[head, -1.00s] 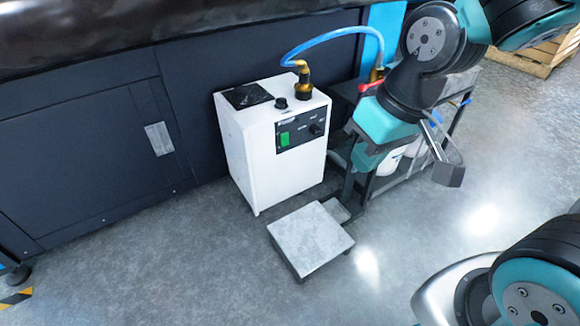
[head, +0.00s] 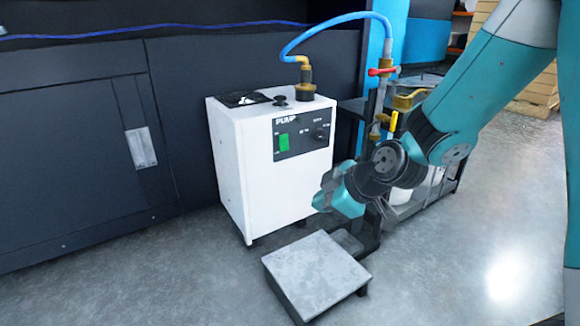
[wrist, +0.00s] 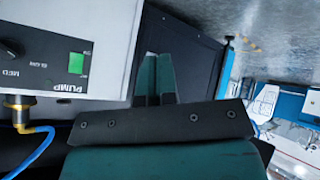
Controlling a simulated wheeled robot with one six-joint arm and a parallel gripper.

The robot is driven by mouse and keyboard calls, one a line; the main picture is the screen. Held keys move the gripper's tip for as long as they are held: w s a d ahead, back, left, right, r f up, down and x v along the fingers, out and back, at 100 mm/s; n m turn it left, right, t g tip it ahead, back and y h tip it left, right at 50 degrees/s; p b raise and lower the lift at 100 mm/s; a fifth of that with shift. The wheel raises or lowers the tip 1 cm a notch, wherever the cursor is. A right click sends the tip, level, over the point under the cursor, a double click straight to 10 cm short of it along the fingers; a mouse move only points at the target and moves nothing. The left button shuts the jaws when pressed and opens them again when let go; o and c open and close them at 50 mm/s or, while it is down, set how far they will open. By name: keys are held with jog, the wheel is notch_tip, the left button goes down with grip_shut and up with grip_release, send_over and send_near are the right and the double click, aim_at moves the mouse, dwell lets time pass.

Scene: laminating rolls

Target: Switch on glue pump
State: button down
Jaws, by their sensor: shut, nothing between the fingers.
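The glue pump is a white box (head: 240,170) with a black panel (head: 303,146) marked PUMP on its front. A green rocker switch (head: 284,143) sits at the panel's left, with a black knob (head: 320,134) to its right. In the wrist view the panel appears upside down, with the green switch (wrist: 78,63) left of my fingers and uncovered. My gripper (head: 324,198) is in front of the box's lower right side, below the panel. In the wrist view my gripper (wrist: 158,58) is shut and empty, apart from the switch. I cannot read which way the switch is set.
A blue hose (head: 325,26) runs from a brass fitting (head: 305,72) on the box to a pipe with a red valve handle (head: 381,71). A low grey step (head: 316,274) stands in front. Dark machine panels (head: 75,140) are behind. Floor at front left is clear.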

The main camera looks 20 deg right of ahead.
jog(key=w+d+r+n+t+h, duration=0.1)
jog(key=w+d+n+t, duration=0.3)
jog(key=w+n+t, duration=0.4)
jog(key=shift+w+n+t, duration=0.3)
jog(key=shift+w+t, duration=0.1)
jog(key=shift+w, duration=1.3)
jog(key=shift+r, duration=0.1)
jog(key=p, duration=0.2)
send_near(285, 148)
jog(key=x, duration=0.6)
jog(key=shift+w+a+f, duration=0.1)
jog(key=shift+w+f, duration=0.1)
jog(key=shift+w+a, duration=0.1)
jog(key=shift+w, duration=0.45)
